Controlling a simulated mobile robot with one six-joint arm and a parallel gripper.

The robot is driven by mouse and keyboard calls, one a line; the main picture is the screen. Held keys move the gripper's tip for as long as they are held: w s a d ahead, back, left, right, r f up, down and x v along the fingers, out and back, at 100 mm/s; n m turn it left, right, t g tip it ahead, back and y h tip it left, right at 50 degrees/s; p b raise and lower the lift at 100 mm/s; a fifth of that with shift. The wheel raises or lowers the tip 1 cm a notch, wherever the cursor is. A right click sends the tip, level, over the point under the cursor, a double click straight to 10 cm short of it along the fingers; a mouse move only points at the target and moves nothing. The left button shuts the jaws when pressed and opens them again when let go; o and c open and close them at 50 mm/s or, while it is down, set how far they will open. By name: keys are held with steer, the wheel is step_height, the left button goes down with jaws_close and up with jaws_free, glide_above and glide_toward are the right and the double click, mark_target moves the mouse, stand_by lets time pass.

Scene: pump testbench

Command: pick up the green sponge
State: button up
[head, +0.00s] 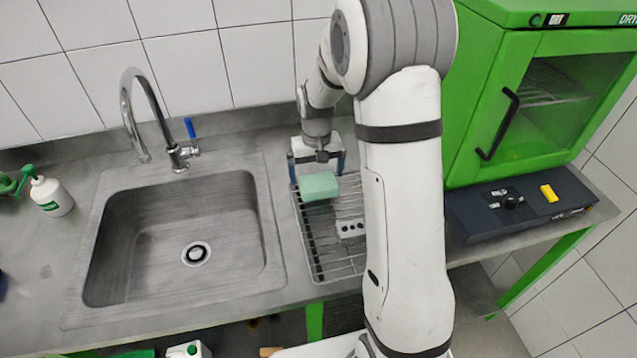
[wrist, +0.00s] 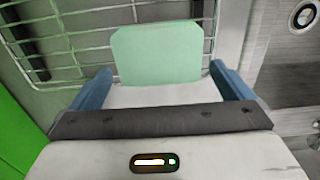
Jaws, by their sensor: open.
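The green sponge (head: 319,186) is a pale mint block on the wire drying rack (head: 336,269) to the right of the sink. My gripper (head: 318,182) is over the rack at the sponge, with its two blue fingers apart. In the wrist view the sponge (wrist: 157,52) lies ahead of and between the fingers of my gripper (wrist: 155,80), with a gap on each side. I cannot tell how far the fingertips reach down beside it. My arm hides the right part of the rack in the head view.
A steel sink (head: 182,240) with a tap (head: 150,120) is left of the rack. A small grey block with dark holes (head: 350,229) lies on the rack. A green drying cabinet (head: 540,100) stands at right, and a white spray bottle (head: 50,195) at far left.

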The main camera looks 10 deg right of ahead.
mark_target(317, 179)
steer(key=shift+f, duration=0.75)
steer(key=shift+c, duration=0.3)
steer(key=c, duration=0.8)
step_height(317, 179, up, 10)
steer(key=b, duration=0.1)
steer(key=o, duration=0.5)
steer(key=c, duration=0.4)
